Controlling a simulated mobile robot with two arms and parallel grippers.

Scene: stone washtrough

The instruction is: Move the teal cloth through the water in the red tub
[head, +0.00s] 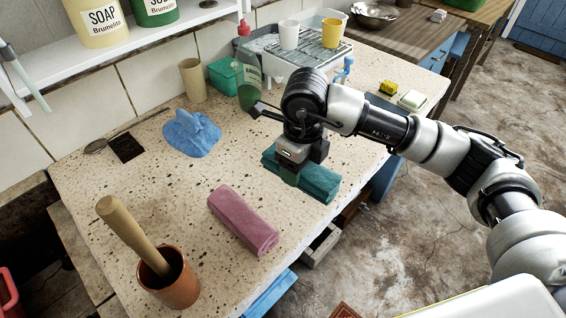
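The teal cloth (318,183) lies folded or rolled on the speckled stone top, near its right edge. My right gripper (289,178) points down over the left part of the cloth and hides some of it. Its fingertips are at the cloth, but I cannot tell whether they are closed on it. A red plastic thing (8,296) at the lower left edge, down by the floor, may be the red tub. Only a sliver of it shows, and no water can be seen. My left gripper is not in view.
On the stone top (110,190) are a pink cloth (243,220), a blue cloth (191,133), and a terracotta pot (170,281) with a wooden pestle. A green bottle (248,82), a drying rack with cups (322,48), and soap (412,100) stand farther back.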

